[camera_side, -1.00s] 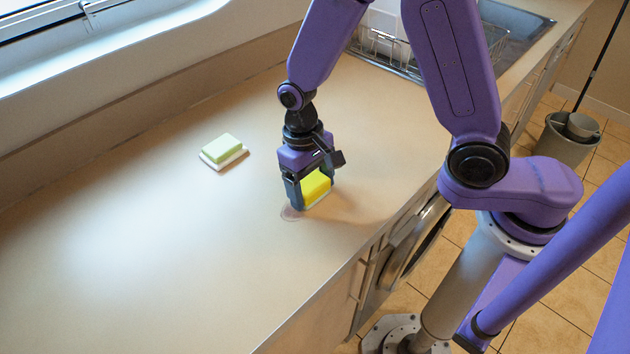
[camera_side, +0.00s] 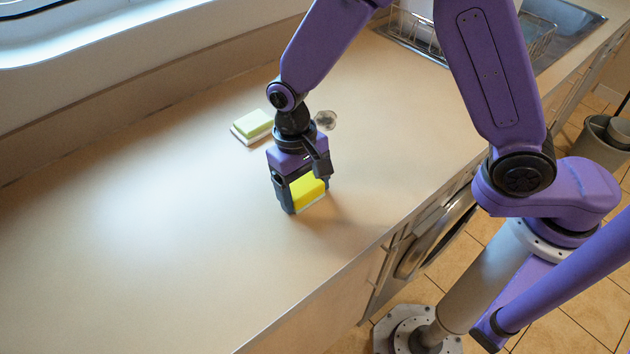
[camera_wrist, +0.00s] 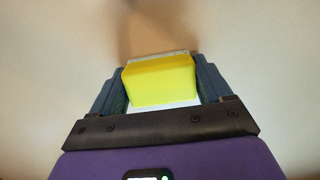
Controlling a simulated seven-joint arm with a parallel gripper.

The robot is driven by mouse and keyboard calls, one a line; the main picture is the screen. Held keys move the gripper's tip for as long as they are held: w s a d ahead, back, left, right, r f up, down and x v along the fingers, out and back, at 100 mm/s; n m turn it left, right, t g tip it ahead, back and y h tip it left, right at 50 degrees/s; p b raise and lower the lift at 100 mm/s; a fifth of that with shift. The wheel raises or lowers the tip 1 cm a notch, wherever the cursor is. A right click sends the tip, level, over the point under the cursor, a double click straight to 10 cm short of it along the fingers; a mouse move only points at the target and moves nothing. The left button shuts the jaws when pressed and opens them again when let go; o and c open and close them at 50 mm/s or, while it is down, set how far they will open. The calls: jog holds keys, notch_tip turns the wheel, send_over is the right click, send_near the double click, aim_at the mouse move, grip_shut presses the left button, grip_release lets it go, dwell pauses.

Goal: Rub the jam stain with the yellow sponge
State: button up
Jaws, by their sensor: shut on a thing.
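The yellow sponge (camera_side: 309,190) has a pale layer on its lower side. My gripper (camera_side: 303,195) is shut on it, with a finger on either side; the wrist view also shows the sponge (camera_wrist: 160,80) between the fingers. The sponge is right down at the countertop, but I cannot tell for sure whether it touches. I do not see the jam stain in either current view; the spot where a faint brownish mark showed earlier appears to be covered by the sponge and gripper.
A pale green block on a white base (camera_side: 252,126) lies behind and left of my gripper. A small round greyish thing (camera_side: 326,120), unclear in kind, lies behind my wrist. A dish rack (camera_side: 420,40) and sink are at the back right. The counter's left side is clear.

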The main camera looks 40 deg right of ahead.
aim_at(345, 173)
jog(key=shift+w+d, duration=0.2)
jog(key=shift+d, duration=4.85)
jog(key=shift+a, duration=4.9)
jog(key=shift+a+r, duration=0.15)
jog(key=shift+r, duration=4)
